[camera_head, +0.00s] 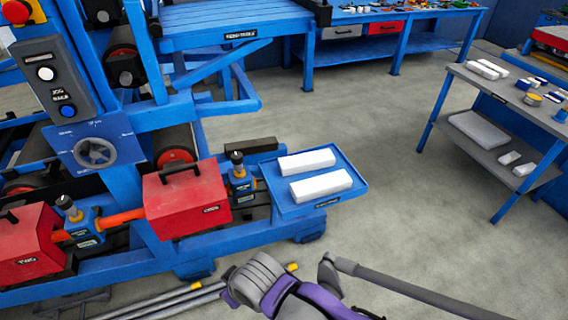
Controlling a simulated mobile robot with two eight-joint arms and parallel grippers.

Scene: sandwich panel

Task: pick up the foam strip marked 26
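Two white foam strips, a rear one (306,161) and a front one (320,185), lie side by side on a blue tray (350,187) at the right end of the blue machine. More white strips (487,69) lie on top of the grey workbench at the right. No number 26 is readable on any strip from here. A grey and purple part, probably mine, shows at the bottom middle, well in front of the tray. No gripper fingers can be made out, and no strip is seen held.
Red boxes (187,202) and blue clamps (241,181) stand left of the tray on the blue machine frame. Metal rods (180,300) lie on the floor. A dark bar (420,292) crosses the lower right. Grey floor (410,185) is clear between tray and workbench.

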